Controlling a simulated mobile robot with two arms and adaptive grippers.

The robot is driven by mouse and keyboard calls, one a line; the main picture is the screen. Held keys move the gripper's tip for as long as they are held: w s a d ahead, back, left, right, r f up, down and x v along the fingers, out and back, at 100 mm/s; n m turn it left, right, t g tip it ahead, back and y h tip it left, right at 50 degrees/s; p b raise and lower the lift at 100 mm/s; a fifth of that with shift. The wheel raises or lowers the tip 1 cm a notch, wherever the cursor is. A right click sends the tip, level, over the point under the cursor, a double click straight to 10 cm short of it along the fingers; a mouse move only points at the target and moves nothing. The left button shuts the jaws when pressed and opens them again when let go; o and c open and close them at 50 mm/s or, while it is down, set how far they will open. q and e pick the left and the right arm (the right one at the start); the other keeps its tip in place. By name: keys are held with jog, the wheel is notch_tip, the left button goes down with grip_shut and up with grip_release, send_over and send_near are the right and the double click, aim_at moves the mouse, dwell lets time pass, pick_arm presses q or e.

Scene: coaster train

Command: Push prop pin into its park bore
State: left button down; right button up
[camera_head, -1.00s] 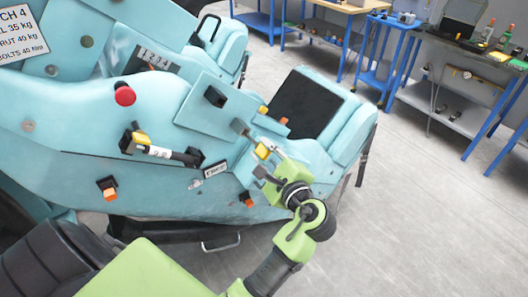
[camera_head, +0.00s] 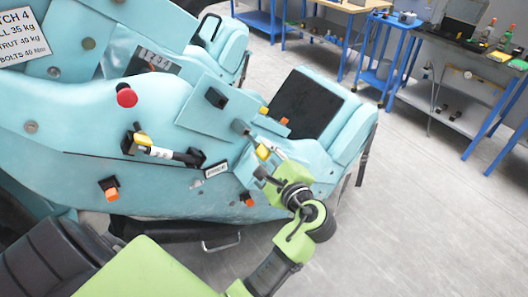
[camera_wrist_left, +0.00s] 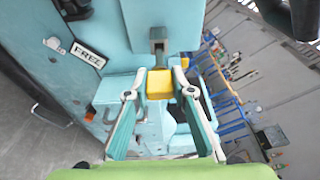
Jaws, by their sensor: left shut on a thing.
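My left gripper (camera_head: 266,164) has its fingertips closed on a yellow block (camera_head: 263,151), which looks like the head of the prop pin. The left wrist view shows this yellow block (camera_wrist_left: 159,84) between the two fingertips (camera_wrist_left: 160,82). A grey bar (camera_wrist_left: 157,42) lies directly beyond the block against the teal panel; I cannot tell whether they are joined. The park bore is not clearly visible, and the pin's shank is hidden. My right gripper is not in view.
A small white label (camera_head: 216,169), reading FREE in the left wrist view (camera_wrist_left: 88,55), sits on the teal car body. Blue-legged benches are behind; grey floor right is clear.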

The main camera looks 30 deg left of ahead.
aim_at(253, 141)
pick_arm(q)
jog(key=shift+r+p, duration=0.1)
jog(key=shift+p, duration=0.3)
dwell(0.5)
jog(key=shift+p, duration=0.4)
jog(key=shift+p+x, duration=0.45)
jog(key=shift+x, duration=0.8)
jog(key=shift+w+a+r+p, duration=0.1)
jog(key=shift+w+a+p, duration=0.2)
jog(key=shift+a, duration=0.6)
jog(key=shift+w+a+r+p, duration=0.1)
jog(key=shift+w+a+p, duration=0.15)
jog(key=shift+a, duration=0.6)
jog(key=c, duration=1.7)
grip_release()
